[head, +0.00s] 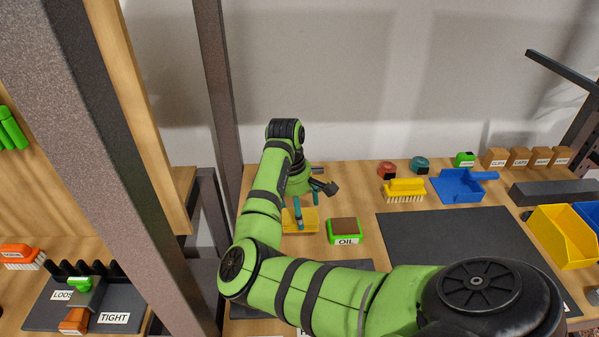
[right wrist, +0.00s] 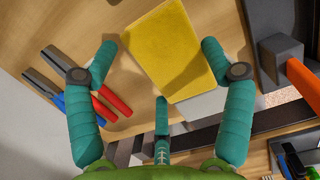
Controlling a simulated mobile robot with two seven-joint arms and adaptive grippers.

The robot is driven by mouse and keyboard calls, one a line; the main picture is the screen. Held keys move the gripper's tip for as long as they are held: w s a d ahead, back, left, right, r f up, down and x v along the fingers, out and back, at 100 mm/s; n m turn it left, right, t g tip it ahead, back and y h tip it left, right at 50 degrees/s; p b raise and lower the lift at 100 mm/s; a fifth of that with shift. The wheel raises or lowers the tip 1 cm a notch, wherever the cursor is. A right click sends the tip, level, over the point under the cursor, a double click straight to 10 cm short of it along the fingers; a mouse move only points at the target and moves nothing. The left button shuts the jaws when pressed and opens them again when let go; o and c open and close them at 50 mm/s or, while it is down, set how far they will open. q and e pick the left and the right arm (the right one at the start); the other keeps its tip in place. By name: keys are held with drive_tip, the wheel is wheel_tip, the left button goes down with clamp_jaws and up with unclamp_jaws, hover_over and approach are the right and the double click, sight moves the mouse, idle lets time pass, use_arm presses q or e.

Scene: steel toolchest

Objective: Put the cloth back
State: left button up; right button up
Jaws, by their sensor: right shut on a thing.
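In the right wrist view the cloth (right wrist: 160,42) fills the upper middle and touches the right finger. My right gripper (head: 307,210) reaches down over the cloth, and its teal fingers are shut on it. In the right wrist view the gripper (right wrist: 158,75) has fingers on both sides and below the cloth. I cannot tell how far the cloth is off the bench. My left gripper is not in view.
A yellow brush (head: 404,190) and blue dustpan (head: 461,187) lie further right. Red-handled pliers (right wrist: 112,100) and an orange-handled tool (right wrist: 304,78) flank the gripper. A dark mat (head: 450,240) lies clear.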

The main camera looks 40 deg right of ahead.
sight(293, 211)
drive_tip(key=shift+f, duration=2.3)
drive_tip(key=o, duration=0.9)
drive_tip(key=r, duration=0.8)
drive_tip(key=w+a+r, duration=0.1)
drive_tip(key=r, duration=0.3)
drive_tip(key=shift+a, duration=0.1)
